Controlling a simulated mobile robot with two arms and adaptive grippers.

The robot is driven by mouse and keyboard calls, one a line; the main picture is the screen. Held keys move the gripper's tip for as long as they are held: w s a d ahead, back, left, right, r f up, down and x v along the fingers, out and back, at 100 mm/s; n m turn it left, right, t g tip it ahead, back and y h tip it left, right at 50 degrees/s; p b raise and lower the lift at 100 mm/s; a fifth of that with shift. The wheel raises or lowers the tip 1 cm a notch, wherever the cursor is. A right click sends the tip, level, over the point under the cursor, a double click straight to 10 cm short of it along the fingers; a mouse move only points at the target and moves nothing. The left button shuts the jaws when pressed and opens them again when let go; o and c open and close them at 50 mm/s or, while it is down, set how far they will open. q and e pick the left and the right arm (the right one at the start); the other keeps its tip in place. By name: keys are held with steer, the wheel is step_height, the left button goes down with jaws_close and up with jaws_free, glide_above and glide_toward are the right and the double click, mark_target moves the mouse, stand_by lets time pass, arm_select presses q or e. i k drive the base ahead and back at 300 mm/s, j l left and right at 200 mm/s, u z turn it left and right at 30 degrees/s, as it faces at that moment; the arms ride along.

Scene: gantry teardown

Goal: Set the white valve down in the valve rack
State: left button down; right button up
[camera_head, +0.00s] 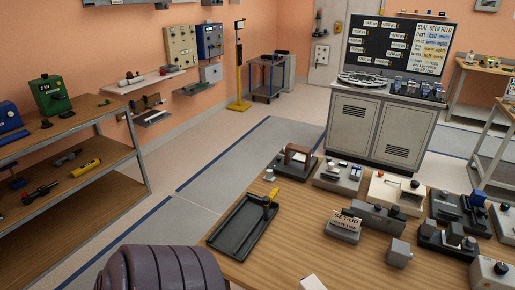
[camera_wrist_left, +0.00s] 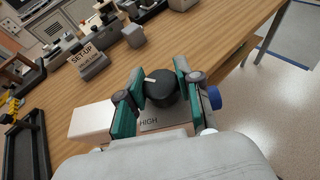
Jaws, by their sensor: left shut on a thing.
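My left gripper (camera_wrist_left: 160,88) is shut on a black knob (camera_wrist_left: 160,92) with a white pointer mark, seen between its teal pads in the left wrist view. A pale plate marked HIGH (camera_wrist_left: 152,123) lies just below the knob. A white block (camera_wrist_left: 92,120) shows left of the fingers and a blue round end (camera_wrist_left: 214,98) right of them. These look like parts of the white valve, but the fingers hide how they join. A white block (camera_head: 313,284) also shows at the bottom of the head view. I cannot tell which fixture is the valve rack. My right gripper is not in view.
A dark tray (camera_head: 232,243) with a yellow-handled tool (camera_head: 270,198) lies on the left of the wooden table (camera_head: 285,230). A SET-UP sign block (camera_head: 343,226), a small grey block (camera_head: 399,252) and several fixtures crowd its right. Shelves (camera_head: 75,128) stand at far left.

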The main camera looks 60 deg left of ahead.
mark_target(246, 219)
steer(key=k+j+z, duration=0.1)
steer(key=j+z, duration=0.3)
steer(key=k+j+z, duration=0.1)
steer(key=j+z, duration=0.35)
steer(key=k+j+z, duration=0.15)
steer(key=k+j, duration=0.4)
steer(key=j, duration=0.3)
steer(key=k+j+z, duration=0.1)
steer(key=k+j, duration=0.45)
steer(key=j, duration=0.25)
steer(key=k+j+z, duration=0.15)
steer(key=k+j, duration=0.45)
steer(key=j, duration=0.15)
